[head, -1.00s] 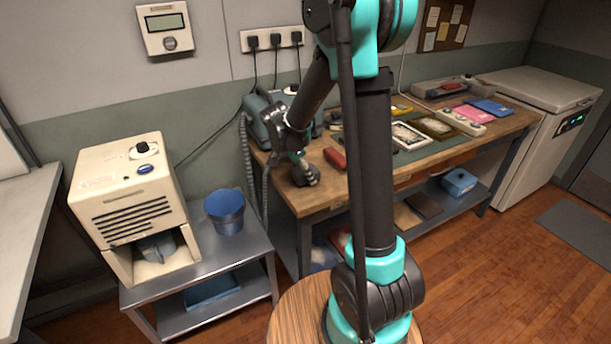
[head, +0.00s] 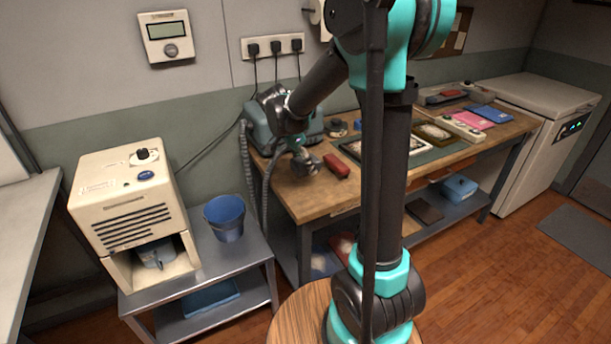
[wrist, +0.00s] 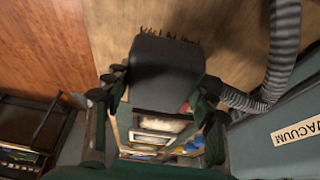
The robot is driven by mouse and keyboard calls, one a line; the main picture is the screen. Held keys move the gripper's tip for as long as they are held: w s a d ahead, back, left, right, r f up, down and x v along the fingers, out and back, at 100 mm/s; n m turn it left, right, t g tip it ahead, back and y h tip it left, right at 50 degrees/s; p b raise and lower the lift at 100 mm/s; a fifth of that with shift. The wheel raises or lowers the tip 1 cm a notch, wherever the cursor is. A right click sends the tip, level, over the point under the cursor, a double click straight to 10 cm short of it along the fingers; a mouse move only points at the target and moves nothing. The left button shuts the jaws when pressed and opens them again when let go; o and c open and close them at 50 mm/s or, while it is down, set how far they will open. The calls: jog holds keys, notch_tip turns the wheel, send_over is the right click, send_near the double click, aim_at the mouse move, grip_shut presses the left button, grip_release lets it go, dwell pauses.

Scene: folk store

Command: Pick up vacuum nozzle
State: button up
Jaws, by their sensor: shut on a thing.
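The vacuum nozzle (wrist: 166,68) is a dark, blocky head with short bristles. In the wrist view it sits between the two fingers of my gripper (wrist: 158,92), which is shut on it. A grey ribbed hose (wrist: 285,45) runs beside it to the teal vacuum (wrist: 295,135) with its "VACUUM" label. In the head view my gripper (head: 304,163) is over the left end of the wooden workbench (head: 305,200). The nozzle is small and dark there, and its gap to the bench top is hard to judge. My arm partly covers the vacuum body (head: 257,128).
A red block (head: 336,166) lies just right of my gripper. Framed pictures (head: 386,147) and trays cover the bench farther right. A metal cart (head: 250,258) at left holds a cream machine (head: 128,200) and a blue bucket (head: 225,217). The bench's front left corner is clear.

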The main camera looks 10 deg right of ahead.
notch_tip(320, 180, up, 13)
jog(key=shift+r, duration=0.2)
